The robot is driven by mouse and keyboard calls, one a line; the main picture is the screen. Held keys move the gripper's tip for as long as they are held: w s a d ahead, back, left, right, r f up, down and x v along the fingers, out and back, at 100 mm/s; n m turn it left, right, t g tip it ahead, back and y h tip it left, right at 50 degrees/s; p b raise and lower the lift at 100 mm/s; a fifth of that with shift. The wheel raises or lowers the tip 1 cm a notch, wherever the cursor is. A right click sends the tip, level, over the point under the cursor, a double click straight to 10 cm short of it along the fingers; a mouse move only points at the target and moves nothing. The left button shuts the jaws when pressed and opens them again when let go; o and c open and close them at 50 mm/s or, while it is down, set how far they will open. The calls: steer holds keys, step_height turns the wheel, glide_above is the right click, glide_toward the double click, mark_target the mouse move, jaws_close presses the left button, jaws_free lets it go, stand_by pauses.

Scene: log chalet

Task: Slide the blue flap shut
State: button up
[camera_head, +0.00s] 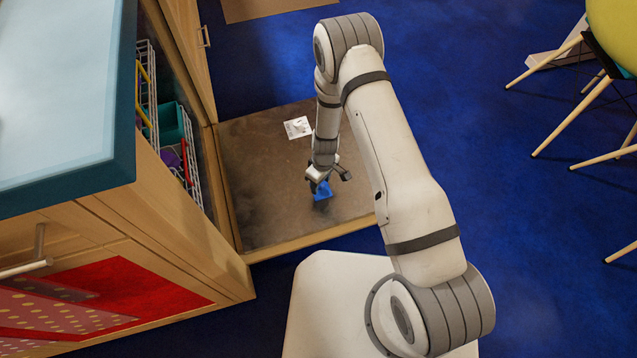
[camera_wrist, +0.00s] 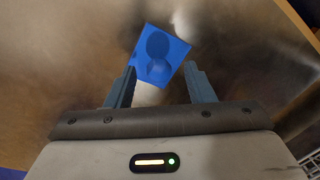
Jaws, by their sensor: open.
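The blue flap (camera_head: 322,191) is a small blue square on a brown panel (camera_head: 270,200). In the wrist view the flap (camera_wrist: 174,51) sits slightly tilted, with a rounded, shaded recess in its face. A pale strip shows just below it. My gripper (camera_head: 328,181) points down at the panel, right by the flap. In the wrist view my gripper (camera_wrist: 159,70) is open, its two fingers apart on either side of the flap's lower edge. Nothing is held between them. I cannot tell whether a finger touches the flap.
A white plate with a small knob (camera_head: 298,127) is on the same panel, behind the gripper. A wooden cabinet (camera_head: 190,235) with wire racks (camera_head: 188,165) stands at left. A yellow chair (camera_head: 612,30) is at far right. The blue floor is clear between.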

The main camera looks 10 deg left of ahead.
steer(key=r+p, duration=0.1)
steer(key=r, duration=0.2)
steer(key=r+p, duration=0.1)
steer(key=r, duration=0.2)
steer(key=shift+w+d+r, duration=0.15)
steer(key=shift+w+r, duration=0.05)
steer(key=shift+r, duration=0.15)
